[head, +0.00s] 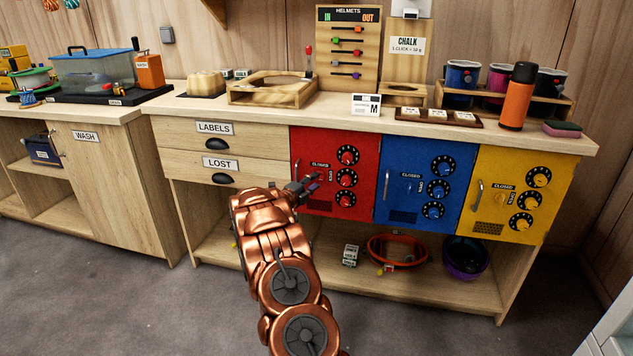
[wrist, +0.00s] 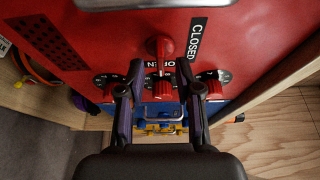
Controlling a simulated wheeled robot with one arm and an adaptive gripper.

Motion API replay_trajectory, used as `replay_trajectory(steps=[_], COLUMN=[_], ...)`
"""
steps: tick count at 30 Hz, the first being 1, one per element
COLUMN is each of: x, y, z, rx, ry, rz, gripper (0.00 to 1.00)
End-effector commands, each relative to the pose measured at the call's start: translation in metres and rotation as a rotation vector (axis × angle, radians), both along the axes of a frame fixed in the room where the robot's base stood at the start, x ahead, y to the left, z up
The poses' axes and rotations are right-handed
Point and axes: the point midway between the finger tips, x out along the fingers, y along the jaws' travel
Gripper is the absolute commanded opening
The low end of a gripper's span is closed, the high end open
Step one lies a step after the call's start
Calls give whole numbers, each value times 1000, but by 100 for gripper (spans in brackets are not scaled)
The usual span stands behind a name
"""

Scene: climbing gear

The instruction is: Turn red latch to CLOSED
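The red latch (wrist: 160,46) is a round red knob with a thin lever on the red door (head: 335,160). In the wrist view its lever points down across a partly covered label, away from the CLOSED label (wrist: 197,38). My gripper (wrist: 160,69) is open, one dark finger on each side of the lever's end. I cannot tell whether either finger touches it. In the head view my gripper (head: 313,185) is at the red door, below its CLOSED label (head: 320,165), and the latch is not clear there.
Red dials (wrist: 162,88) lie just beyond the latch between and beside the fingers. A metal door handle (head: 296,170) is on the door's left side. Blue (head: 390,165) and yellow (head: 490,205) doors adjoin on the right. The open shelf below holds an orange basket (head: 397,251).

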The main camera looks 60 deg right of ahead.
Motion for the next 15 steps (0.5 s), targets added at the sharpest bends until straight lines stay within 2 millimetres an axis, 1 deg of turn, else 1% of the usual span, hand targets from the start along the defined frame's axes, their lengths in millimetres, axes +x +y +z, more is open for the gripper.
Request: replay_trajectory(steps=[3, 6, 15], x=[0, 0, 0], y=[-12, -18, -22], z=[1, 0, 0], rx=[-3, -2, 0], ry=[-3, -2, 0], rz=[-1, 0, 2], gripper=[34, 34, 34])
